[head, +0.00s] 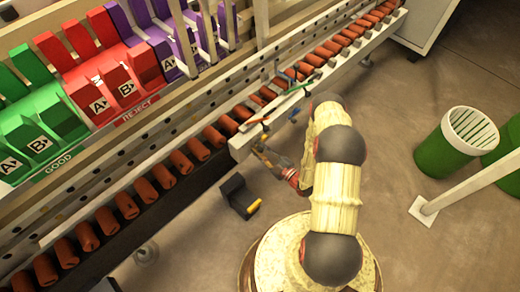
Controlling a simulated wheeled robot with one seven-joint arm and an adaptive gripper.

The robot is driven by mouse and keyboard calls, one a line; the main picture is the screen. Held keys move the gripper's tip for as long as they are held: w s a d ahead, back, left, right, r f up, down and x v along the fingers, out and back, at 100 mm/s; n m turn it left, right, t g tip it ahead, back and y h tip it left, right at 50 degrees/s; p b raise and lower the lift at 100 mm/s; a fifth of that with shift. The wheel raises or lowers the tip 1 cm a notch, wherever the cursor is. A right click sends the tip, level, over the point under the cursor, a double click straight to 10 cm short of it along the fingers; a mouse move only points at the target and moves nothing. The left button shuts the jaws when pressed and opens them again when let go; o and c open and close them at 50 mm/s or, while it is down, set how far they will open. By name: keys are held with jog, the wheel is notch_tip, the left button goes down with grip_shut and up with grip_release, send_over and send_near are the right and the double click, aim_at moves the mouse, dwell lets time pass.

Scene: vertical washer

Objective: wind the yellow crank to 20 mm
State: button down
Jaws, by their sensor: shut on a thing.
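My gripper (259,149) is at the front side of the white conveyor rail, near its left end. It is shut on a small part there, which appears to be the yellow crank; the fingers and arm hide most of it and its colour is hard to make out. No millimetre scale or reading can be made out. A short yellow bar (254,207) sticks out of a black block (236,193) on the floor, below and left of my gripper and apart from it.
A roller conveyor (190,146) with red-brown rollers runs diagonally behind my gripper. Green, red and purple chutes are at upper left. A green bin (446,150) and a white post (470,187) stand at right.

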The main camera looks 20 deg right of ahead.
jog(key=shift+d+r+m, duration=0.1)
jog(key=shift+d+m, duration=0.1)
jog(key=shift+m, duration=0.1)
dwell(1.6)
jog(key=c, duration=1.8)
grip_release()
jog(key=shift+o, duration=0.7)
jog(key=shift+a, duration=0.1)
jog(key=v, duration=1.2)
